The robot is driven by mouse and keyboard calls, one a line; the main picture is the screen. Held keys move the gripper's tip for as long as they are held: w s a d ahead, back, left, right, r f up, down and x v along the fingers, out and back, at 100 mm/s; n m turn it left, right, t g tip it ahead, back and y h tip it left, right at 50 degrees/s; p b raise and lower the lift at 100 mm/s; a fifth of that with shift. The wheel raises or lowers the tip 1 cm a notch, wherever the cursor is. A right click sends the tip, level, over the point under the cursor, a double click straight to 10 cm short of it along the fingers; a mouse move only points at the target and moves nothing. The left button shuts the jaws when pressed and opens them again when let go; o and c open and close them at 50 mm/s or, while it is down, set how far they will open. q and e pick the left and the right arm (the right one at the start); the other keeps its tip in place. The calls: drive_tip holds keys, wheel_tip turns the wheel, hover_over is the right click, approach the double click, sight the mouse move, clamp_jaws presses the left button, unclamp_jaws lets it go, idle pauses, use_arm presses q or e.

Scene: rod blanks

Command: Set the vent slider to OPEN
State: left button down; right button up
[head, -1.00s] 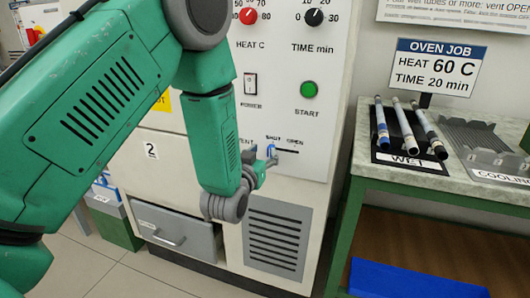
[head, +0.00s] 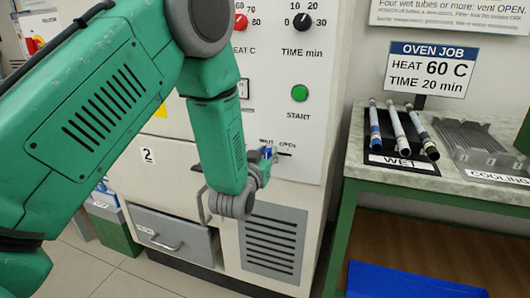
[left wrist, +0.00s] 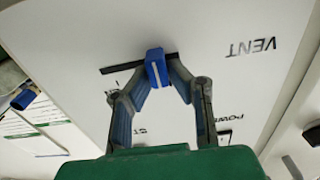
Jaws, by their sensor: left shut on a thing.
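The vent slider's blue knob (head: 268,152) sits in a dark horizontal slot on the white oven panel, nearer the SHUT end than the OPEN end. The slot runs on to its right, under the OPEN label (head: 288,143). My left gripper (head: 266,163) is at the panel, mostly hidden behind my own arm. In the left wrist view, my gripper (left wrist: 157,76) is closed on the blue knob (left wrist: 156,62), a finger on each side. More slot (left wrist: 118,69) shows left of the knob there. My right gripper is out of view.
Above are a green START button (head: 299,93) and a TIME dial (head: 302,20). A vent grille (head: 271,245) and a drawer (head: 172,235) lie below. At right, several tubes (head: 396,130) lie on the WET holder beside a grey cooling rack (head: 480,145). A sign (head: 430,68) reads HEAT 60 C, TIME 20 min.

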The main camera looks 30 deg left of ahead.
sight(290, 151)
use_arm(q)
drive_tip(key=d, duration=0.2)
drive_tip(key=w+d, duration=0.1)
drive_tip(key=d, duration=0.1)
drive_tip(key=shift+d+p, duration=0.25)
drive_tip(key=shift+p, duration=0.15)
drive_tip(key=shift+w+d, duration=0.1)
drive_tip(key=shift+d, duration=0.25)
drive_tip(key=c, duration=1.5)
unclamp_jaws()
drive_tip(key=shift+c, duration=0.2)
drive_tip(key=shift+w+d, duration=0.1)
drive_tip(key=v, duration=1.2)
drive_tip(key=shift+f, duration=0.2)
